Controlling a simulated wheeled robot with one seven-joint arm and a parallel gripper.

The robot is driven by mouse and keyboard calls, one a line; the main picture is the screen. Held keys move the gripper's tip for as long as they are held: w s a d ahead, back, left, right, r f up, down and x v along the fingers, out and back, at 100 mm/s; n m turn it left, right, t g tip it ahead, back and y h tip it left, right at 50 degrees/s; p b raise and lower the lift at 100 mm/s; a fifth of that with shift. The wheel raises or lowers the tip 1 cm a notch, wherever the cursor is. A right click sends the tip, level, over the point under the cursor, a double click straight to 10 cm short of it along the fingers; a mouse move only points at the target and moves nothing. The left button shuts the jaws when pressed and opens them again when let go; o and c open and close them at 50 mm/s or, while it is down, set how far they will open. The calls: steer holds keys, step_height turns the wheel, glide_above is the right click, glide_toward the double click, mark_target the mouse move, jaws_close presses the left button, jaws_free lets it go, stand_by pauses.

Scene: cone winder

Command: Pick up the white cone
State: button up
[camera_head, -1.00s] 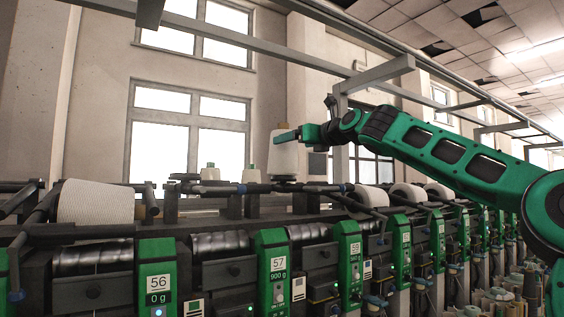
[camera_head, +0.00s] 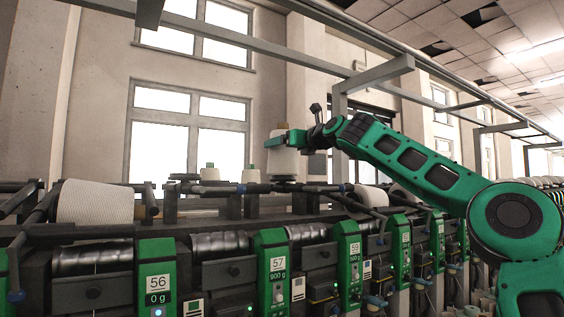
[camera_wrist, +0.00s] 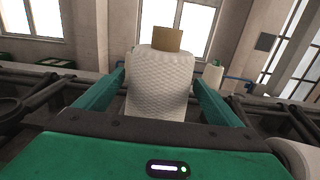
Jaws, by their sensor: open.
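The white cone (camera_head: 285,163) stands upright on the machine behind unit 57. In the wrist view the white cone (camera_wrist: 160,88) fills the middle, with a textured wound surface and a tan tube end at its top. My gripper (camera_head: 281,139) is at the cone's upper part in the head view. In the wrist view my gripper (camera_wrist: 158,76) is open, with one green finger on each side of the cone. I cannot tell whether either finger touches it. The cone's lower end is hidden behind my gripper's body.
A large white cone (camera_head: 95,202) lies on its side at unit 56, and another cone (camera_head: 370,195) lies to the right. Small cones (camera_head: 210,173) stand behind the black bars. An overhead metal frame (camera_head: 372,78) and dark rails (camera_wrist: 40,110) surround the area.

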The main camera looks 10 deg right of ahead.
steer(key=shift+x, duration=1.15)
steer(key=shift+c, duration=0.3)
steer(key=c, duration=1.4)
steer(key=shift+r, duration=0.15)
